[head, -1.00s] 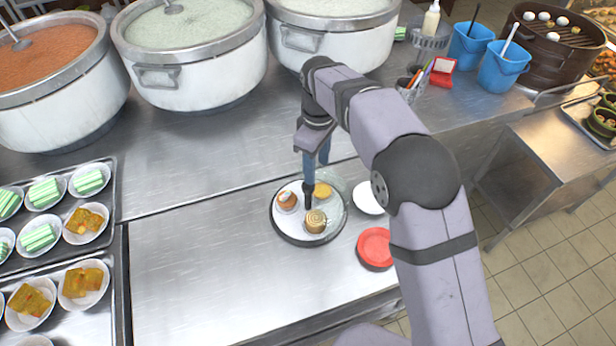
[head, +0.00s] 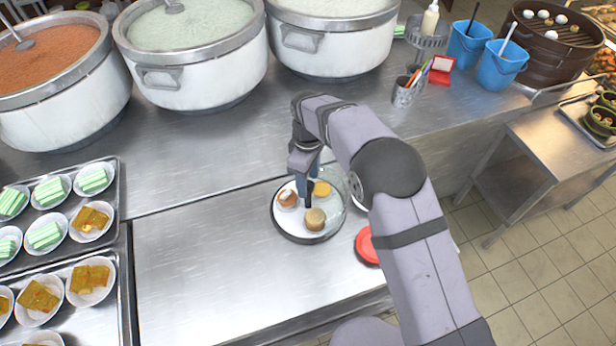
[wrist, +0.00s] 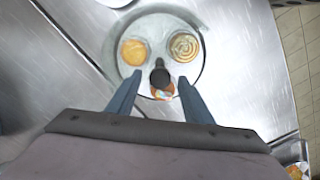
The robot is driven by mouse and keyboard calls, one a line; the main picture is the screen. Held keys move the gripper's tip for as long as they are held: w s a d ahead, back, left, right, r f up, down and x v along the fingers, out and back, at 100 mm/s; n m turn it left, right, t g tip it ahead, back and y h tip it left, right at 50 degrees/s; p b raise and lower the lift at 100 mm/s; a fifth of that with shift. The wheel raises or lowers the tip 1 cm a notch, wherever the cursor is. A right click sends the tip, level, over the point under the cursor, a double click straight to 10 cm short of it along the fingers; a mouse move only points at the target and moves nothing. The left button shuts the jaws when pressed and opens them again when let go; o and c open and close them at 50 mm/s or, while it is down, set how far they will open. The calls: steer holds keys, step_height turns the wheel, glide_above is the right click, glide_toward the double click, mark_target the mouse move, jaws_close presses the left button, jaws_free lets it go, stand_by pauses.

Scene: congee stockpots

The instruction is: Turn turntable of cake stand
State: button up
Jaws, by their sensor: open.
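The cake stand (head: 282,228) is a round pale plate with a dark rim, bearing three small cakes: a yellow one (head: 321,188), a tan swirl-topped one (head: 315,219) and an orange-and-white one (head: 287,198). A black upright knob (wrist: 160,76) rises near the plate's middle, among the cakes. My gripper (head: 306,185) is over the stand, pointing down. In the wrist view its two blue fingers (wrist: 158,84) are open, one on each side of the knob, with gaps visible. Whether they are level with the knob is hard to tell. The orange-and-white cake is partly hidden behind the knob there.
A clear curved cover (head: 352,188) stands at the plate's right side. A red dish (head: 367,247) lies to the right, partly behind my arm. Large pots (head: 190,60) stand at the back, and trays of snacks (head: 120,250) at the left. The counter left of the stand is bare.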

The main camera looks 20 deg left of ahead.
steer(key=shift+f, duration=0.35)
jaws_close()
